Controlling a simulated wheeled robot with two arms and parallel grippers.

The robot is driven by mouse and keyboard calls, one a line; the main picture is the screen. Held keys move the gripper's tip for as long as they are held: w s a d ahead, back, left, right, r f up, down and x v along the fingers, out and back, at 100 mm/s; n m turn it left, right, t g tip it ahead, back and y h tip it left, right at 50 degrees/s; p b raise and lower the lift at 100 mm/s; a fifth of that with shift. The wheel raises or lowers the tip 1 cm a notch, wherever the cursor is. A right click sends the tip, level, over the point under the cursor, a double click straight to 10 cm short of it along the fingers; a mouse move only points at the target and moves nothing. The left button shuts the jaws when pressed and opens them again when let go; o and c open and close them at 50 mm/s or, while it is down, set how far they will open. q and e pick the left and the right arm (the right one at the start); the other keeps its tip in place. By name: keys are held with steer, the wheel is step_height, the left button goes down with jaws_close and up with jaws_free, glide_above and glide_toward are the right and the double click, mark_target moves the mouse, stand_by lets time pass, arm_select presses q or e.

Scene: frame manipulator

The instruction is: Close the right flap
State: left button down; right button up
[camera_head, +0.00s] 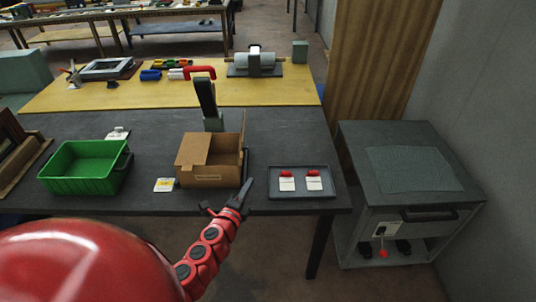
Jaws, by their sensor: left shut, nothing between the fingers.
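A brown cardboard box (208,180) stands on the dark table. A cardboard panel (192,148) covers the left part of its top, and the right part looks open. A thin upright edge at the box's right side, seemingly the right flap (243,131), rises above the rim; its exact angle is hard to tell. My left gripper (243,192) is shut and empty, just off the box's front right corner, between the box and the grey tray. I cannot tell whether it touches the box. My right gripper is not in view.
A grey tray (274,193) with two red-topped white items lies right of the box. A green bin (70,185) stands left, a white-yellow card (165,185) near the box. A dark upright tool (208,98) with a red handle stands behind it.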

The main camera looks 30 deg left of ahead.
arm_select(q)
steer(key=w+a+p, duration=0.4)
steer(key=w+a, duration=0.2)
steer(key=w, duration=0.1)
steer(key=shift+w+r+p, duration=0.35)
steer(key=shift+w, duration=0.05)
steer(key=shift+a, duration=0.1)
steer(key=shift+a+f, duration=0.1)
stand_by(0.4)
